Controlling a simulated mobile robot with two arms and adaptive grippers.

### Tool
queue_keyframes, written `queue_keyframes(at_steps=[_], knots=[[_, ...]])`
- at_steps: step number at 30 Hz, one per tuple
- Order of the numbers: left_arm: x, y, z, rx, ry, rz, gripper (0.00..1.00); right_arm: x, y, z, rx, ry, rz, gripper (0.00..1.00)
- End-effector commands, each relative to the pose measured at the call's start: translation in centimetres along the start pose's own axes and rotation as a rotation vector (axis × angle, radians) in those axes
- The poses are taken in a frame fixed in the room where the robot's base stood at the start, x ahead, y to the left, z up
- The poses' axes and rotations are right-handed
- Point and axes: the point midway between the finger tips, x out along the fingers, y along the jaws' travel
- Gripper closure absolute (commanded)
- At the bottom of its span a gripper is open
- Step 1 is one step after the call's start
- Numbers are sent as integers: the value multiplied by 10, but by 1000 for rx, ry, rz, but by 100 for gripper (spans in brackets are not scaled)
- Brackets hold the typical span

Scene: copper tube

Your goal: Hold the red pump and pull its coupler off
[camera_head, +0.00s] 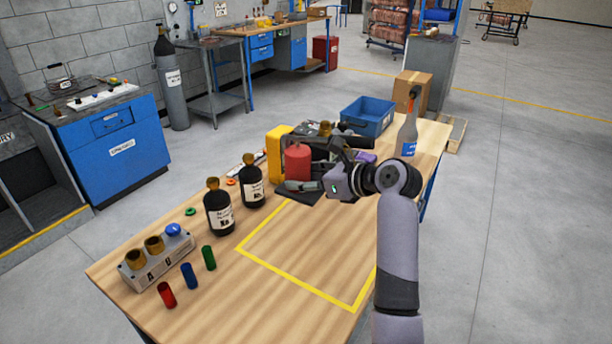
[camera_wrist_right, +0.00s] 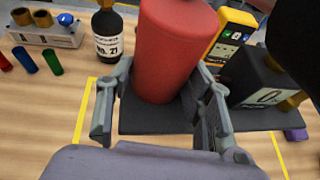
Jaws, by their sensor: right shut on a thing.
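The red pump has an upright red cylinder (camera_head: 298,162) on a dark base plate (camera_wrist_right: 155,118), near the far part of the wooden table. A black block with a brass fitting (camera_wrist_right: 290,103) stands beside the cylinder on the right in the right wrist view. I cannot tell if that fitting is the coupler. My right gripper (camera_wrist_right: 160,100) has its fingers on both sides of the red cylinder, low down, and is shut on it. In the head view my right gripper (camera_head: 304,166) partly hides the pump. My left gripper is not in view.
A yellow meter (camera_wrist_right: 230,38) stands close behind the pump. Two dark bottles (camera_head: 218,207) (camera_head: 251,182) stand to its left. The yellow-taped area (camera_head: 310,250) in front is bare.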

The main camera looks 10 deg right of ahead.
Motion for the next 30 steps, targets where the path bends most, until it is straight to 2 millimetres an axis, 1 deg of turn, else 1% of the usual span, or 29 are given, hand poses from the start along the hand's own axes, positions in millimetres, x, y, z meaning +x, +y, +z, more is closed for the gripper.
queue_keyframes(at_steps=[1, 30], knots=[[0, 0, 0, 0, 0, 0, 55, -2, 0, 7, -11, -18, -5, 100], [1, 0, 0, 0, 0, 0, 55, 6, -1, -13, -12, -19, -5, 100]])
